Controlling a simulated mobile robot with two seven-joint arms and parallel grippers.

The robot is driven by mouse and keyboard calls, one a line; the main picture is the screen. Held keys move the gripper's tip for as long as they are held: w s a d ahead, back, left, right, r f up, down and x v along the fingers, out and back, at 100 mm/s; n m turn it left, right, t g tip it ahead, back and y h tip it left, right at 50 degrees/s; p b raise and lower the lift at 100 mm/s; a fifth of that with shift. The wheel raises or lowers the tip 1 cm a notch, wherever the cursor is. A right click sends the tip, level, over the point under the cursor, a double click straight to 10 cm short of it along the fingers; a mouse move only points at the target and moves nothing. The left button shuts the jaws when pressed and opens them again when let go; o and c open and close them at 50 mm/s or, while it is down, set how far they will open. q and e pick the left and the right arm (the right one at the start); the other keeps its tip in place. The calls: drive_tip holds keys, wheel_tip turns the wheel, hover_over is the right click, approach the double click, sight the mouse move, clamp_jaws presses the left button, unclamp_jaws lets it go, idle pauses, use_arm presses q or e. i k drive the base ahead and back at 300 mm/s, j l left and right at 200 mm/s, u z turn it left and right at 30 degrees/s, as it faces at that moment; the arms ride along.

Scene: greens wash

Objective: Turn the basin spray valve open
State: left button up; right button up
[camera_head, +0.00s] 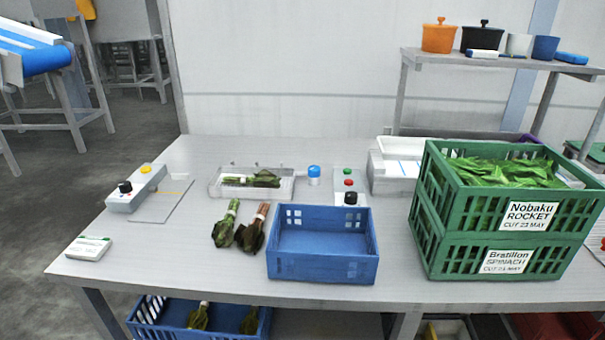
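No part is labelled as the basin spray valve, so I cannot tell which one it is. A blue round knob or cap (314,170) stands on a pale base right of a shallow clear tray (218,190) that holds a leafy bunch (262,179). Right of it, a grey control strip (348,176) carries a green button, a red button and a black knob (351,198). At the left, a grey box (139,189) carries a black knob (125,187) and a yellow button (146,170). Neither gripper is in view.
A blue crate (322,270), apparently empty, stands at the front middle of the table (180,280), with two leafy bunches (226,225) (252,232) left of it. Stacked green crates (430,235) of leaves stand right, partly hiding white containers (393,175). The front left is mostly clear.

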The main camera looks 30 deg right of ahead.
sight(313, 171)
drive_tip(key=k+l, duration=0.1)
drive_tip(key=l, duration=0.3)
drive_tip(key=k+l+z, duration=0.1)
drive_tip(key=l, duration=0.3)
drive_tip(key=k+l, duration=0.1)
drive_tip(key=l, duration=0.35)
drive_tip(key=k+l+z, duration=0.1)
drive_tip(key=l, duration=0.3)
